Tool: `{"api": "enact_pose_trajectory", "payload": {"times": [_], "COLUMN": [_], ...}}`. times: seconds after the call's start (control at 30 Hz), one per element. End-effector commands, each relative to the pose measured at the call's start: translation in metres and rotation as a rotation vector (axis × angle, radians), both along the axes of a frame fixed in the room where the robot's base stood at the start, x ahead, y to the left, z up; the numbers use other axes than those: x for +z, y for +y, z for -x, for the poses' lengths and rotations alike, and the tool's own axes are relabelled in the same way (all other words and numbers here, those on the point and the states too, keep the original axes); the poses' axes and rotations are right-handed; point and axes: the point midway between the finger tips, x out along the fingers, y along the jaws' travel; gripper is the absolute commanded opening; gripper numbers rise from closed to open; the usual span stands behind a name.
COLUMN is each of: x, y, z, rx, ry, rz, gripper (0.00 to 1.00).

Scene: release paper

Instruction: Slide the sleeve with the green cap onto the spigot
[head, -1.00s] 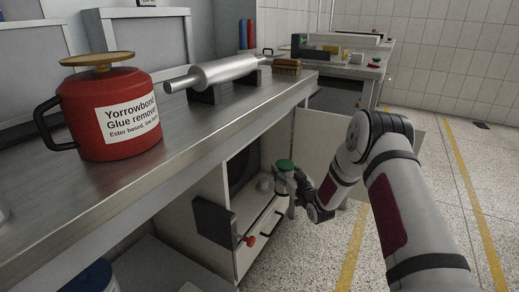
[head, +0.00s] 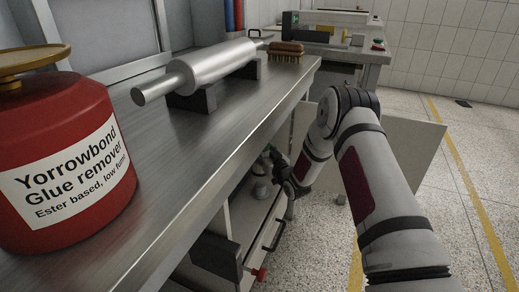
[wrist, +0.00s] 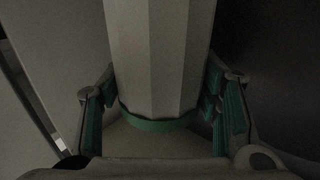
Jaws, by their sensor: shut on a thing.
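The sleeve (wrist: 160,60) is a pale, faceted tube that fills the middle of the wrist view. Its green band or cap edge (wrist: 155,124) shows at the lower end in that view. My gripper (wrist: 163,108) has its green-padded fingers on both sides of the sleeve and is shut on it. In the head view my gripper (head: 277,170) is at the open cabinet under the bench, partly behind the bench edge. A pale, small piece (head: 262,187) shows below it there; I cannot tell whether it is the sleeve or the spigot. The spigot cannot be made out for certain.
The steel bench (head: 185,150) overhangs the cabinet. A red glue-remover can (head: 65,165), a metal roller (head: 212,68) and a brush (head: 286,50) stand on it. An open cabinet door (head: 412,150) is behind my arm. A red knob (head: 258,274) and a dark handle (head: 273,236) stick out in front.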

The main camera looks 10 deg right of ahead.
Motion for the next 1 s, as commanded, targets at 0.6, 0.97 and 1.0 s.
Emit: {"api": "enact_pose_trajectory", "payload": {"times": [0.6, 0.97, 1.0], "x": [-0.028, -0.054, -0.055], "y": [0.0, 0.0, 0.0], "z": [0.001, 0.0, 0.0], "rx": [0.001, 0.001, 0.001], "ry": [-0.001, -0.001, -0.002], "rz": [0.001, 0.001, 0.001], "gripper": [0.23, 0.23, 0.23]}}
